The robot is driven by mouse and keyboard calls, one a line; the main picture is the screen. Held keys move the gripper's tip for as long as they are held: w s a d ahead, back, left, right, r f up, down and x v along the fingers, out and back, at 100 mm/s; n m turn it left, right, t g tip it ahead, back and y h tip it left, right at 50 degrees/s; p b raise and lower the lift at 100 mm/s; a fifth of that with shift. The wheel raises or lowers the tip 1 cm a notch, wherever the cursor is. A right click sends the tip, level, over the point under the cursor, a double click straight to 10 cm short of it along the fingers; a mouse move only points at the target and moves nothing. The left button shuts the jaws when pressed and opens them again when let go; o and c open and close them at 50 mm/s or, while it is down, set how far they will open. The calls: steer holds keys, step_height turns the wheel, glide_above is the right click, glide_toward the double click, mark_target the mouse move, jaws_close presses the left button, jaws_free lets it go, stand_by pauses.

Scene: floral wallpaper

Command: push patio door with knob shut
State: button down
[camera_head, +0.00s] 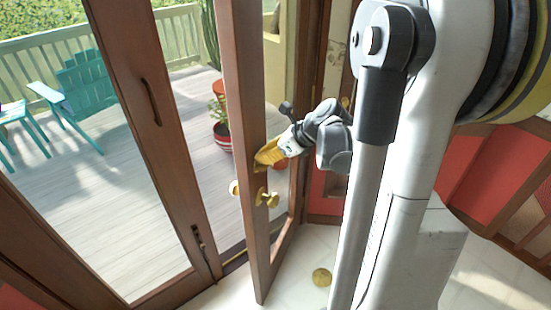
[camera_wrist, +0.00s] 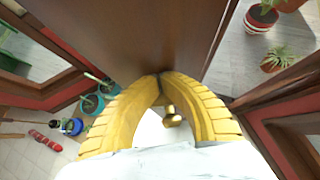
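The patio door (camera_head: 243,110) is a brown wooden leaf that stands partly open, edge toward the head camera. Brass knobs (camera_head: 266,198) sit on it, one on each side of its edge. My gripper (camera_head: 258,160) has yellow fingers and is at the door, just above the knob. In the wrist view the two yellow fingers (camera_wrist: 160,78) curve together with their tips meeting or nearly meeting at the brown door face (camera_wrist: 130,30). A brass knob (camera_wrist: 172,118) shows between the fingers. Nothing is seen held. Whether the tips press on the door cannot be told.
A second glazed door panel (camera_head: 150,90) with a dark handle stands at the left. Outside is a deck with a teal chair (camera_head: 85,95) and a potted cactus (camera_head: 222,135). A round brass object (camera_head: 321,277) shows near the pale floor. Potted plants (camera_wrist: 92,103) stand on the floor in the wrist view.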

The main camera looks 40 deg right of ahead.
steer(key=w+a, duration=0.3)
steer(key=w, duration=1)
steer(key=w+a+m+h, duration=0.1)
steer(key=w+a, duration=0.3)
steer(key=w, duration=0.9)
steer(key=shift+w+r+m+t, duration=0.15)
steer(key=shift+r+m+t, duration=0.15)
steer(key=shift+t, duration=0.1)
steer(key=shift+a, duration=0.15)
